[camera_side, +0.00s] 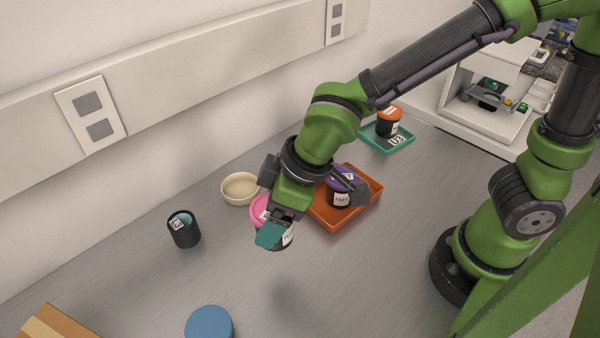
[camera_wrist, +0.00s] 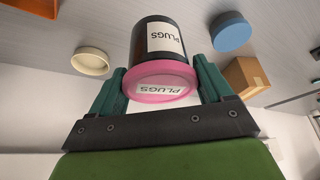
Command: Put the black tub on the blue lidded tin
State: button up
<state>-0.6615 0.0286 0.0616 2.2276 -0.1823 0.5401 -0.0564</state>
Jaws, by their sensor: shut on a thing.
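A black tub (camera_wrist: 148,40) with a pink lid (camera_wrist: 158,84) and a white "PLUGS" label is between the teal fingers of my gripper (camera_wrist: 160,78). In the side view my gripper (camera_side: 275,230) is shut on this tub, holding it above the table. Its pink lid (camera_side: 258,208) shows there behind the fingers, and most of the body is hidden. The blue lidded tin (camera_side: 209,325) stands at the bottom edge of the side view, partly cut off. The tin also shows at upper right in the wrist view (camera_wrist: 231,34). Its blue top is bare, and the tub is apart from it.
A black open cup (camera_side: 184,229) stands at left, a cream bowl (camera_side: 239,188) behind my gripper. An orange tray (camera_side: 369,187) holds a purple-lidded jar (camera_side: 340,195); a green tray (camera_side: 372,145) holds an orange-lidded jar (camera_side: 389,124). A cardboard box (camera_side: 50,325) lies lower left.

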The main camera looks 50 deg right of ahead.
jog(key=s+a+n+g+y, duration=0.2)
jog(key=s+a+n+g, duration=0.1)
jog(key=s+n, duration=0.55)
jog(key=n+g, duration=0.1)
jog(key=n, duration=0.1)
send_over(208, 327)
notch_tip(208, 327, down, 2)
jog(key=shift+f, duration=1.95)
jog(key=shift+f, duration=0.1)
jog(key=o, duration=1)
